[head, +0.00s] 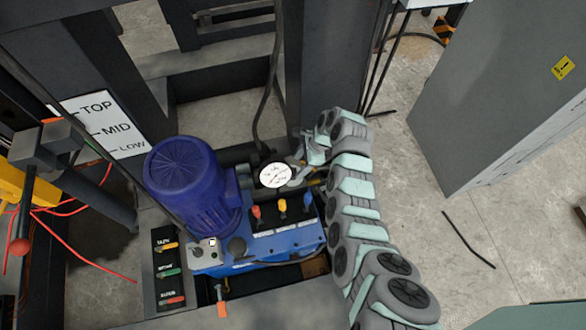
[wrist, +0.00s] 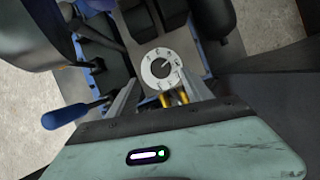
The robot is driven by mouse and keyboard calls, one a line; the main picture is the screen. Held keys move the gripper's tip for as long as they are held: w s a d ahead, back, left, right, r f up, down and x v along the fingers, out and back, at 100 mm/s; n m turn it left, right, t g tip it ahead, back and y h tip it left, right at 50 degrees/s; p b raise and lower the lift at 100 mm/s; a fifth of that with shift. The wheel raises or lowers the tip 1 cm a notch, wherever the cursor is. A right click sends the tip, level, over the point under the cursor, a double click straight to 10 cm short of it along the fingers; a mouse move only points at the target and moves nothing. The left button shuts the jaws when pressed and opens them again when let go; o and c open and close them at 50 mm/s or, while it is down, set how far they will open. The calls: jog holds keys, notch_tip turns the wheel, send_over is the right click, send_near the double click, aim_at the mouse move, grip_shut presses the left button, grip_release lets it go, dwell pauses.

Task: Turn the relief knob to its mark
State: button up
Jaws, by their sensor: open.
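In the wrist view the relief knob (wrist: 162,68) is a small dark knob at the centre of a white round dial plate with dark marks. A pale line on the knob points to the upper right. My gripper (wrist: 163,84) is open, with its two fingers apart on either side of the dial's lower part. Nothing is held between them. In the head view my gripper (head: 300,176) is beside a white round face (head: 275,174) on the blue power unit; I cannot tell whether this is the same dial. The fingertips are small and partly hidden there.
A blue motor (head: 190,180) stands left of the dial. Red, yellow and blue levers (head: 282,206) stand just below it. A dark hose (head: 268,90) runs down behind. A blue-handled lever (wrist: 75,115) lies left of my fingers. A grey cabinet (head: 490,100) stands at right.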

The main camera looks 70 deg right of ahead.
aim_at(293, 172)
jog(key=shift+b+x, duration=0.55)
jog(key=shift+x, duration=2.4)
grip_shut()
